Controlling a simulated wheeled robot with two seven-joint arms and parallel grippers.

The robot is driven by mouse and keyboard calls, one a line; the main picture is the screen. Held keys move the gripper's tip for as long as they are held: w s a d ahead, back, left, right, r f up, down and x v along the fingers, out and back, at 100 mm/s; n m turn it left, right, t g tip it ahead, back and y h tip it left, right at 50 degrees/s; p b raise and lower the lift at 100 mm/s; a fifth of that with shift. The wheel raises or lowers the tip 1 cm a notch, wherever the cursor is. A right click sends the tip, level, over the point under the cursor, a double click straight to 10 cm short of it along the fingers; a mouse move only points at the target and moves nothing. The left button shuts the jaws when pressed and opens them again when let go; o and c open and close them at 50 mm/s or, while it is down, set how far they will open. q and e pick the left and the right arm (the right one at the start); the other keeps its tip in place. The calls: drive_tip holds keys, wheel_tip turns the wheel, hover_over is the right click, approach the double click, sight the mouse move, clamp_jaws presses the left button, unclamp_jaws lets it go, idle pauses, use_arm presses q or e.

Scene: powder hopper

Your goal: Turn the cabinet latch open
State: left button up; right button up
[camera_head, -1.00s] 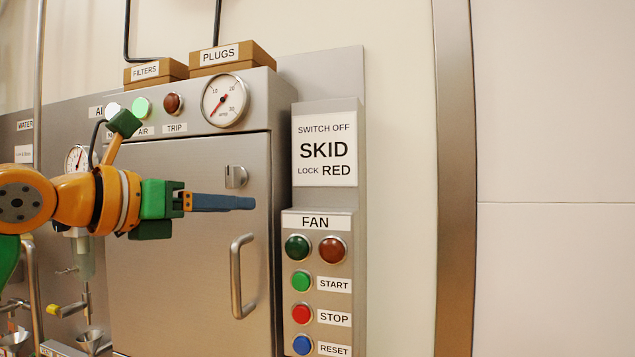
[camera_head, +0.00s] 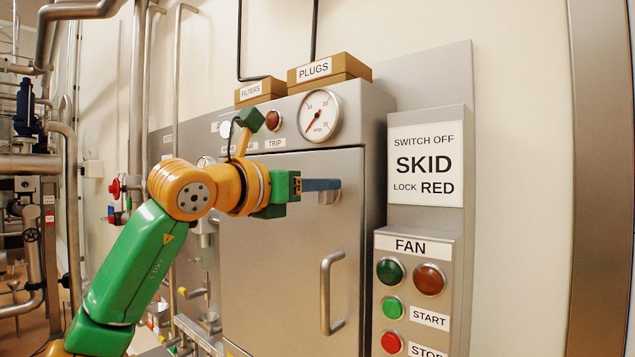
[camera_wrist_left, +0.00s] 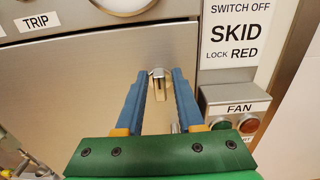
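The cabinet latch is a small metal knob on a plate, high on the right side of the grey cabinet door (camera_head: 285,245). In the head view the latch (camera_head: 328,198) shows only in part, behind my left gripper's blue fingers. My left gripper (camera_head: 338,184) points right, at the height of the latch. In the left wrist view my left gripper (camera_wrist_left: 160,72) has its two blue fingers apart, with the latch (camera_wrist_left: 157,82) showing between their tips. I cannot tell whether the fingers touch it. My right gripper is not in view.
A curved door handle (camera_head: 328,292) stands out below the latch. A gauge (camera_head: 319,115) and a red TRIP lamp (camera_head: 273,120) are above the door. The FAN panel (camera_head: 413,244) with several buttons juts out on the right. Pipes fill the far left.

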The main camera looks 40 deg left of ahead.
use_arm(q)
drive_tip(key=shift+s+a, duration=0.1)
clamp_jaws()
drive_tip(key=shift+m, duration=0.4)
drive_tip(key=m+p, duration=0.1)
drive_tip(key=m, duration=0.4)
drive_tip(key=d+f+m+p, duration=0.1)
drive_tip(key=m+p, duration=0.1)
drive_tip(key=m, duration=0.4)
drive_tip(key=m+p, duration=0.2)
drive_tip(key=m, duration=0.4)
drive_tip(key=shift+d+f, duration=0.2)
drive_tip(key=shift+d, duration=0.05)
drive_tip(key=shift+o, duration=1.8)
unclamp_jaws()
